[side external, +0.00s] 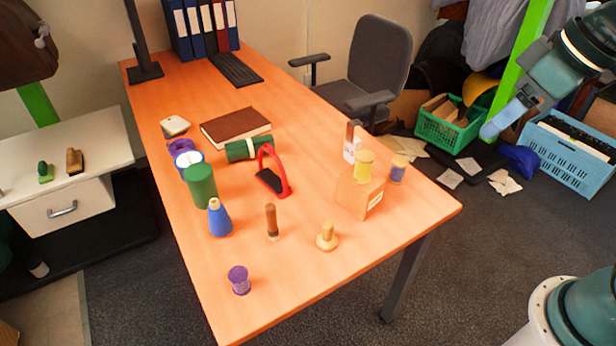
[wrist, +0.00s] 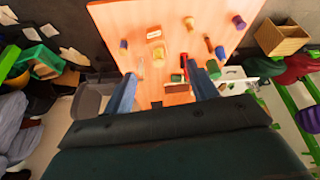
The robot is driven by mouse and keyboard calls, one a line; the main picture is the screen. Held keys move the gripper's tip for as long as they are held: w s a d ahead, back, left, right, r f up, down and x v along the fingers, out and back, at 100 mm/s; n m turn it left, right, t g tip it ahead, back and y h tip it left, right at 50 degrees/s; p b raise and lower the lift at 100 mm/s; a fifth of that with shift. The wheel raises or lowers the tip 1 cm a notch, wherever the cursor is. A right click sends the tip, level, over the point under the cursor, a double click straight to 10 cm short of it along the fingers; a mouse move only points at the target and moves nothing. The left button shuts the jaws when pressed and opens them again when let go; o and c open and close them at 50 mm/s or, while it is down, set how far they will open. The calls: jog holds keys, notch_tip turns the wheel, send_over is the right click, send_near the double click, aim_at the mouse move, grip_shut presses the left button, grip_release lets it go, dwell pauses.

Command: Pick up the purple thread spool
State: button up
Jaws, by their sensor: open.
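The purple thread spool (side external: 239,279) stands upright on the orange table at its near-left end, apart from the other items. It also shows small near the far right corner of the table in the wrist view (wrist: 239,22). My gripper (wrist: 160,72) is open and empty, with its two blue fingers spread apart. In the side view my gripper (side external: 503,118) is at the upper right, high up and beyond the table's right edge, far from the spool.
The table (side external: 300,300) also holds a blue cone (side external: 220,218), brown-handled tool (side external: 271,221), wooden knob (side external: 327,237), green cylinder (side external: 200,186), red-handled item (side external: 273,172) and wooden block (side external: 359,195) with a yellow spool (side external: 364,163) on it. Bare tabletop surrounds the purple spool.

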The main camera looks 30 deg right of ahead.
jog(key=w+a+n+g, duration=0.1)
jog(key=w+a+n, duration=0.1)
jog(key=w+a, duration=0.6)
jog(key=n+g, duration=0.3)
jog(key=n, duration=0.4)
send_over(239, 274)
jog(key=s+d, duration=0.1)
notch_tip(239, 274, down, 23)
jog(key=shift+y, duration=0.3)
jog(key=shift+w+a+f, duration=0.1)
jog(key=shift+f, duration=1.3)
jog(key=shift+w+a+f, duration=0.1)
jog(key=shift+a+f, duration=0.05)
jog(key=shift+f, duration=1.2)
jog(key=shift+w+a+f, duration=0.1)
jog(key=shift+f, duration=1.3)
jog(key=shift+f, duration=0.1)
jog(key=shift+w+a+f, duration=0.1)
jog(key=shift+a+f, duration=0.05)
jog(key=shift+f, duration=1.1)
jog(key=shift+w+a+f, duration=0.1)
jog(key=shift+f, duration=1.15)
jog(key=shift+c, duration=0.2)
